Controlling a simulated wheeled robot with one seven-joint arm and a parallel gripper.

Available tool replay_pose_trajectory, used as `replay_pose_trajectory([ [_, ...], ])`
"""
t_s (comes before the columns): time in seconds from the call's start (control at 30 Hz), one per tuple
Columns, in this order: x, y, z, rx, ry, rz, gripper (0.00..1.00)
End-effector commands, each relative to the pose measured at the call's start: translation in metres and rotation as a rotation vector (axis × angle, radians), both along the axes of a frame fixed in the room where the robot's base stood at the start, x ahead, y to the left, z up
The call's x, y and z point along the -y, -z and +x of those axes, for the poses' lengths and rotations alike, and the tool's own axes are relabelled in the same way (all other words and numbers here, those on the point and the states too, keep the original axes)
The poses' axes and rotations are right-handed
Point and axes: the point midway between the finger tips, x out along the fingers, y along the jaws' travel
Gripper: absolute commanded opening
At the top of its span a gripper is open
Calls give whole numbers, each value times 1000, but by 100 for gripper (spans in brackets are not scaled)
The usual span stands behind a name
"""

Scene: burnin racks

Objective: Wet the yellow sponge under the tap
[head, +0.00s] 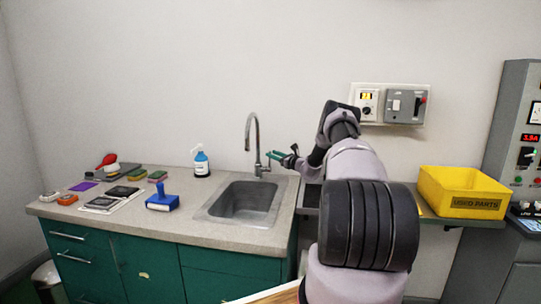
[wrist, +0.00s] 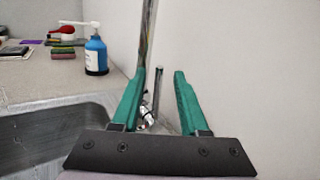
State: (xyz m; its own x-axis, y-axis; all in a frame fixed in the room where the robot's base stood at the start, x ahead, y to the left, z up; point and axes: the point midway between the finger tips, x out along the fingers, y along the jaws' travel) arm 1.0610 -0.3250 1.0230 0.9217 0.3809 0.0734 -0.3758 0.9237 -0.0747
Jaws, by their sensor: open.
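The chrome tap (head: 253,138) stands behind the sink (head: 222,201). My gripper (head: 270,156) is open and empty, at the tap's right side in the head view. In the wrist view, my gripper (wrist: 160,72) has its green fingers spread around the thin upright tap lever (wrist: 158,92), though whether they touch it is unclear. The tap's spout pipe (wrist: 146,38) rises behind the left finger. Small sponge-like blocks lie on the counter left of the soap bottle; one looks yellowish (head: 157,175). They are small and blurred, so I cannot be sure which is the yellow sponge.
A blue soap bottle (head: 201,162) stands left of the sink. A yellow bin (head: 462,191) sits at right. The sink basin looks empty.

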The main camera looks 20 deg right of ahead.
Motion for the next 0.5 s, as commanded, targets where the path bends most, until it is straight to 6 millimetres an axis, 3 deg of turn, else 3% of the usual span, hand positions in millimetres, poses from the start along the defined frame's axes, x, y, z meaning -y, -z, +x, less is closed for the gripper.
replay_pose_trajectory([
  [0.3, 25, 4, -58, -2, 1, 2, 44],
  [0.5, 31, 6, -75, -1, -1, 0, 44],
])
